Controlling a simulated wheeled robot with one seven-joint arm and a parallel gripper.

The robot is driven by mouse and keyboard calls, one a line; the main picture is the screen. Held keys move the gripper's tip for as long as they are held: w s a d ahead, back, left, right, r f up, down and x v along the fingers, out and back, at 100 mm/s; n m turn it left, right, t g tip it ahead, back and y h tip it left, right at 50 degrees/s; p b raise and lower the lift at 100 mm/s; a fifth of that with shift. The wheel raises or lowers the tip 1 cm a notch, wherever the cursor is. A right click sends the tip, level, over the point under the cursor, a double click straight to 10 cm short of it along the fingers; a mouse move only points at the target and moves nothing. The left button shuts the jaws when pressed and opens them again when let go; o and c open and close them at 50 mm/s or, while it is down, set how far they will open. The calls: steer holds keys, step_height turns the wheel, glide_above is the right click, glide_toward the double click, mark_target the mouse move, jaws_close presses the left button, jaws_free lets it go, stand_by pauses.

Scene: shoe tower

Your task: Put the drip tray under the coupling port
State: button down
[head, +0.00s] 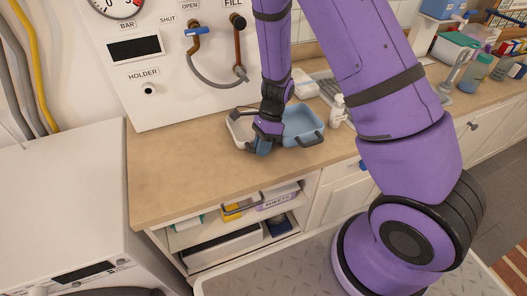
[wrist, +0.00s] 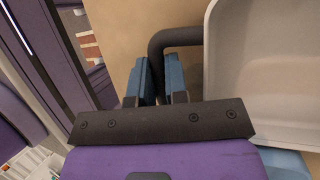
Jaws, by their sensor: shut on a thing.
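A shallow white tray (head: 236,126) with a dark handle lies on the wooden counter, below the wall panel; it also shows in the wrist view (wrist: 268,80). My gripper (head: 262,148) is shut on its dark handle, with the blue fingers (wrist: 159,82) on either side of the bar in the wrist view. My wrist hides part of this tray. A blue tray (head: 303,122) with its own dark handle stands just to the right. On the panel, a grey hose (head: 208,78) loops from the blue-handled valve to the fitting under FILL (head: 240,72). I cannot tell which fitting is the coupling port.
A white soap bottle (head: 337,112) stands right of the blue tray. The counter (head: 180,165) is clear on the left, below the holder (head: 148,89). A white appliance (head: 60,200) stands at the left. Open shelves (head: 240,212) with boxes are under the counter.

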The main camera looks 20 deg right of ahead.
steer(key=shift+w+d, duration=0.2)
steer(key=shift+w, duration=1.25)
steer(key=shift+w+d, duration=0.15)
steer(key=shift+w, duration=1.3)
steer(key=shift+f, duration=0.15)
steer(key=c, duration=1.1)
jaws_free()
steer(key=shift+o, duration=0.2)
steer(key=shift+w, duration=0.1)
